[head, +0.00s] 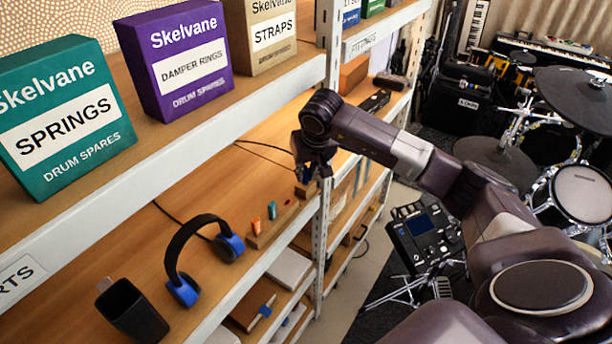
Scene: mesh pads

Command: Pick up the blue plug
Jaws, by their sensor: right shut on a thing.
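A narrow wooden rack (283,223) lies near the front edge of the middle shelf. An orange plug (256,226) and a blue-green plug (272,209) stand upright in its near part. My right gripper (308,172) points down over the far end of the rack, close to the shelf upright. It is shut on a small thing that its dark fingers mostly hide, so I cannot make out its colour. The blue-green plug stands apart from the gripper. My left gripper is not in view.
Blue-and-black headphones (229,246) and a black cup (131,312) stand left of the rack. Boxes, including a green SPRINGS box (62,118), line the shelf above. A white upright (324,225) is beside my gripper. Drums and a black console (425,236) stand right.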

